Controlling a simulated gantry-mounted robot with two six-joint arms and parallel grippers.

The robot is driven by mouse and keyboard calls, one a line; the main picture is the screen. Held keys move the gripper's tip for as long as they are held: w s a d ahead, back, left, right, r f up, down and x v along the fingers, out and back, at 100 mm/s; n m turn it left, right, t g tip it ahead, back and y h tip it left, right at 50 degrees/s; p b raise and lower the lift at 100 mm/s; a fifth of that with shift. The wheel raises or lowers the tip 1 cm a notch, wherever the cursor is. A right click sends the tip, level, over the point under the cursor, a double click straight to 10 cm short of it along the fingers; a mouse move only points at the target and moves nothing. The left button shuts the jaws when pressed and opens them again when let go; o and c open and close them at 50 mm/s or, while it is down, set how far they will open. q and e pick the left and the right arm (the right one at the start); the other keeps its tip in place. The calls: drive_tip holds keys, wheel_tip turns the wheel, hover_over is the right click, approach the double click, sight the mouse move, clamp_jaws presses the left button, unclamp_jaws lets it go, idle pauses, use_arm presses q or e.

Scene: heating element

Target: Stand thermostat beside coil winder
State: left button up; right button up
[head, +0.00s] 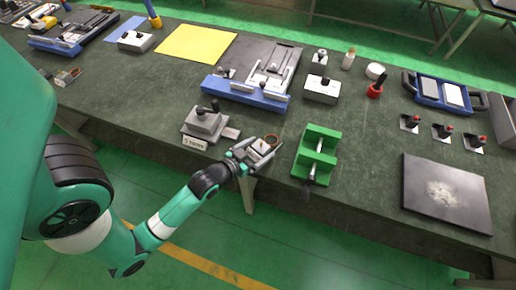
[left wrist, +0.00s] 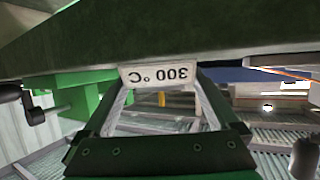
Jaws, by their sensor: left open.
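A small pale piece (head: 262,146) with a brown ring on top, seemingly the thermostat, is at the table's front edge. My left gripper (head: 256,150) is open at this piece. In the left wrist view its fingers (left wrist: 160,90) reach to either side of the plate; contact is unclear. A green frame with a crank, likely the coil winder (head: 318,150), stands just right of the gripper. It also shows in the left wrist view (left wrist: 75,98). My right gripper is not in view.
A grey device (head: 205,122) with a black handle and label stands left of my gripper. A blue-fronted fixture (head: 245,92) lies behind. A dark slab (head: 447,192) lies at right. Bare table (head: 365,150) shows between the green frame and the slab.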

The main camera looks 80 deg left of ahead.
use_arm(q)
drive_tip(key=shift+r, duration=0.25)
drive_tip(key=p+v, duration=0.1)
drive_tip(key=v, duration=1.1)
drive_tip(key=shift+p, duration=0.4)
drive_tip(key=shift+w, duration=0.1)
drive_tip(key=w+d+r+m+t+h, duration=0.25)
drive_tip(key=w+r+t, duration=0.55)
drive_tip(key=w+r, duration=1.5)
drive_tip(key=s+d+r+m+t+h, duration=0.1)
drive_tip(key=d+r, duration=0.3)
drive_tip(key=r, duration=0.7)
drive_tip(key=s+d+r+m+t+h, duration=0.1)
drive_tip(key=d+r+m+t+h, duration=0.1)
drive_tip(key=r, duration=0.9)
drive_tip(key=s+d+r+m+t+h, duration=0.1)
drive_tip(key=s+d+r+t+h, duration=0.1)
drive_tip(key=d+r, duration=0.4)
wheel_tip(320, 180, up, 5)
drive_tip(key=t+h, duration=0.1)
drive_tip(key=t, duration=0.1)
drive_tip(key=shift+m+t+h, duration=0.35)
drive_tip(key=shift+t, duration=0.05)
